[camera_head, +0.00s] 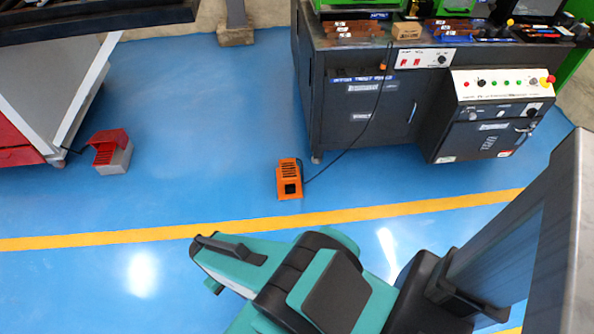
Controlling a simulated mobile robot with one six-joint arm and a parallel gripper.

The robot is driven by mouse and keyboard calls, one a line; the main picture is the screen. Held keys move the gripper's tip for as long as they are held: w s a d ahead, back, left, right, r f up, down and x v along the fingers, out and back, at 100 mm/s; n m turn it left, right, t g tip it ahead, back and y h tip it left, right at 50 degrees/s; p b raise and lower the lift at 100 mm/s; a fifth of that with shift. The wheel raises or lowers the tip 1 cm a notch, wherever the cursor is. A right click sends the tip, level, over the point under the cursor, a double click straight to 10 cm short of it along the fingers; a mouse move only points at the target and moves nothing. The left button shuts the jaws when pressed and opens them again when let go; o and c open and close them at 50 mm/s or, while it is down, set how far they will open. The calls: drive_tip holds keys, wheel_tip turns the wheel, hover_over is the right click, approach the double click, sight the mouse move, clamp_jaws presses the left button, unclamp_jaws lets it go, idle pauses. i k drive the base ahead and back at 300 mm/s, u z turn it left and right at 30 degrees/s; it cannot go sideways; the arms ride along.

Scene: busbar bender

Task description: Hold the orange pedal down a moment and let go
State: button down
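The orange pedal (289,181) stands on the blue floor in front of the dark machine cabinet. It has dark slots on top and a dark opening at the front. A black cable runs from it up to the cabinet. My teal and black arm (330,290) is in the foreground, below the pedal in the picture and clear of it.
A red pedal (110,148) stands on the floor at left, beside a red and grey machine (60,110). The dark cabinet (345,105) and a control panel (500,83) stand at the upper right. A yellow floor line (130,237) crosses the open floor. The floor around the orange pedal is mostly clear.

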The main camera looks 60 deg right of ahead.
sight(288, 169)
drive_tip(key=u, duration=0.15)
drive_tip(key=i, duration=0.9)
drive_tip(key=z, duration=0.05)
